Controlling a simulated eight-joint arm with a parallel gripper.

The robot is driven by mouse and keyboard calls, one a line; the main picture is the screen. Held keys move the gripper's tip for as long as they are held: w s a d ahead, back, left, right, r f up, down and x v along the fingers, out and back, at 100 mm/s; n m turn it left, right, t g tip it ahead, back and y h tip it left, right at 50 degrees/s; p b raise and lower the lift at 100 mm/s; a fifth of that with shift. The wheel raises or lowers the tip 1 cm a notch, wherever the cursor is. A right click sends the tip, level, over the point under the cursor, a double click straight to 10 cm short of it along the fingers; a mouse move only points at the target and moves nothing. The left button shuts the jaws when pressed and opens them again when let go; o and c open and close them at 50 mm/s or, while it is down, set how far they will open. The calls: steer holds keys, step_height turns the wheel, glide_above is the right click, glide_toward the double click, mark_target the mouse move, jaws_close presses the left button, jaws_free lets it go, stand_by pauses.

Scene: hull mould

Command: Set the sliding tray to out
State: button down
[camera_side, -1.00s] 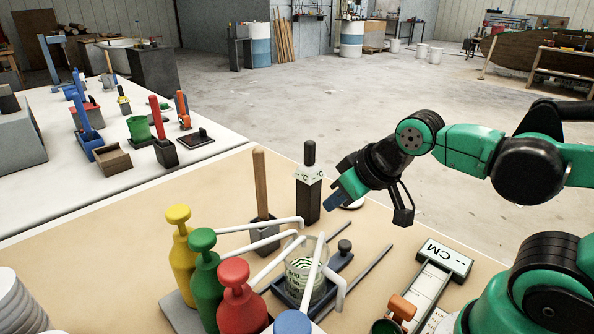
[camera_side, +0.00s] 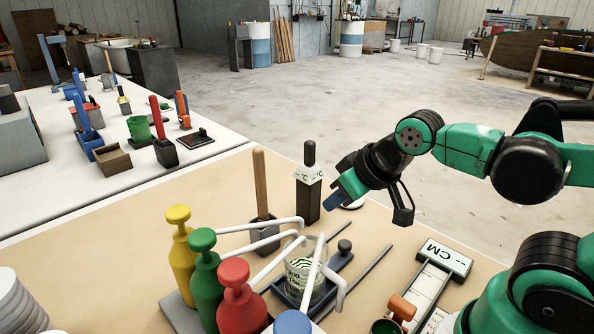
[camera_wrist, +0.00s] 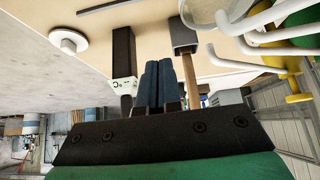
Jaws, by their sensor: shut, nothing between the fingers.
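The sliding tray (camera_side: 337,264) is a dark blue flat tray on the tan table in the side view. A clear beaker (camera_side: 305,281) with green stripes stands on it, and a dark round knob (camera_side: 344,246) rises at its far right end. Thin grey rails (camera_side: 360,277) run along both its sides. My gripper (camera_side: 339,197) is above the table, beyond the tray's knob end, apart from it. Its blue fingers are together and empty, and they also show in the wrist view (camera_wrist: 160,83). White spouts partly hide the beaker and tray.
A black probe thermometer with a white display (camera_side: 309,178) stands just left of my gripper. A wooden-handled tool (camera_side: 261,185) stands in a grey holder. Yellow, green and red pump bottles (camera_side: 238,295) stand front left. A scale marked CM (camera_side: 444,257) lies at right.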

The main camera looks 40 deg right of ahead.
steer(key=c, duration=0.8)
jaws_free()
steer(key=shift+d, duration=0.1)
steer(key=shift+c, duration=0.2)
steer(key=o, duration=0.3)
steer(key=shift+w+d+f+n+g, duration=0.15)
steer(key=shift+d+f+n+g, duration=0.15)
steer(key=shift+n+g, duration=0.35)
steer(key=n+g, duration=0.5)
steer(key=n, duration=0.2)
glide_above(345, 243)
step_height(345, 243, down, 4)
steer(key=shift+w+a+f, duration=0.1)
steer(key=shift+a+f, duration=0.05)
steer(key=shift+f, duration=0.05)
steer(key=shift+f+g, duration=0.25)
steer(key=shift+g, duration=0.1)
steer(key=shift+f+n, duration=0.35)
steer(key=shift+f, duration=2.55)
jaws_close()
